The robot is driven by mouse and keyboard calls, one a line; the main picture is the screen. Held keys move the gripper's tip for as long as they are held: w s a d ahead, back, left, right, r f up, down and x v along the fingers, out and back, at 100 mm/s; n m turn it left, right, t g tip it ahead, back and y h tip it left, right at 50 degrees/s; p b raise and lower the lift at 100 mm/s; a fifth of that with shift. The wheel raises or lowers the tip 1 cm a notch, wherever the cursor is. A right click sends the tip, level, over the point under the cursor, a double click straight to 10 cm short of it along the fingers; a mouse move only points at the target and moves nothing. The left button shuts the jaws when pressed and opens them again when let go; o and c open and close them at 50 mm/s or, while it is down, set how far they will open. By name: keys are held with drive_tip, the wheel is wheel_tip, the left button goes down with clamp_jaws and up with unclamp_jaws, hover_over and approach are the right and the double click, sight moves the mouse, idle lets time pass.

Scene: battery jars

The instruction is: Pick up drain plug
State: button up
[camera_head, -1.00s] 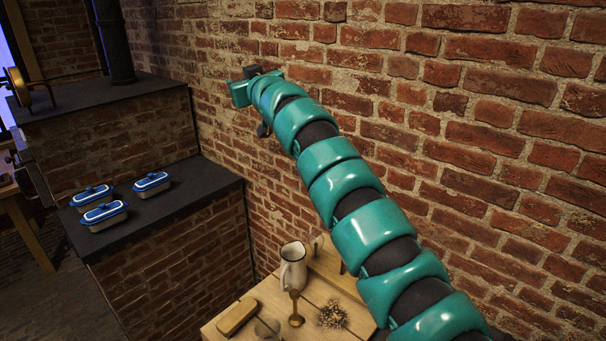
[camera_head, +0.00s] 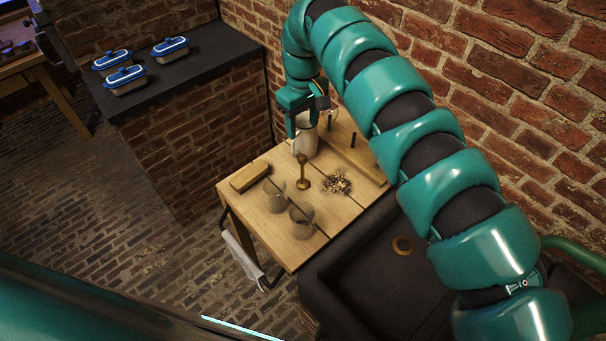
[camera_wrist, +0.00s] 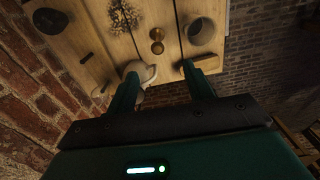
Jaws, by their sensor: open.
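A brass piece with a round knob, thin stem and flat base, which looks like the drain plug (camera_head: 303,172), stands upright on the wooden table. It also shows in the wrist view as two brass rounds (camera_wrist: 157,41), beyond the fingertips and roughly between them. My gripper (camera_head: 309,117) is open and empty, pointing down beside the pitcher at the back of the table. In the wrist view its two fingers (camera_wrist: 160,78) are spread wide apart. The plug is clear of the fingers.
A cream pitcher (camera_head: 306,140) stands close to my gripper, partly hidden by it. A dark sink (camera_head: 365,275) with a brass ring (camera_head: 402,246) adjoins the table.

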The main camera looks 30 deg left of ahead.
sight(302, 156)
wheel_tip(302, 156, down, 9)
drive_tip(key=p, duration=0.4)
drive_tip(key=shift+a, duration=0.1)
drive_tip(key=shift+f, duration=1.05)
drive_tip(key=shift+w+a+f+p, duration=0.2)
drive_tip(key=shift+f+p, duration=0.2)
drive_tip(key=shift+p, duration=0.25)
drive_tip(key=shift+d+f, duration=0.1)
drive_tip(key=shift+f, duration=0.3)
drive_tip(key=shift+w+a+f, duration=0.1)
drive_tip(key=shift+a+f, duration=0.05)
drive_tip(key=shift+a, duration=0.1)
drive_tip(key=shift+w+f+p, duration=0.2)
drive_tip(key=shift+f+p, duration=0.15)
drive_tip(key=shift+f, duration=0.25)
drive_tip(key=shift+d+f, duration=0.1)
drive_tip(key=shift+f, duration=0.95)
drive_tip(key=shift+c, duration=0.4)
clamp_jaws()
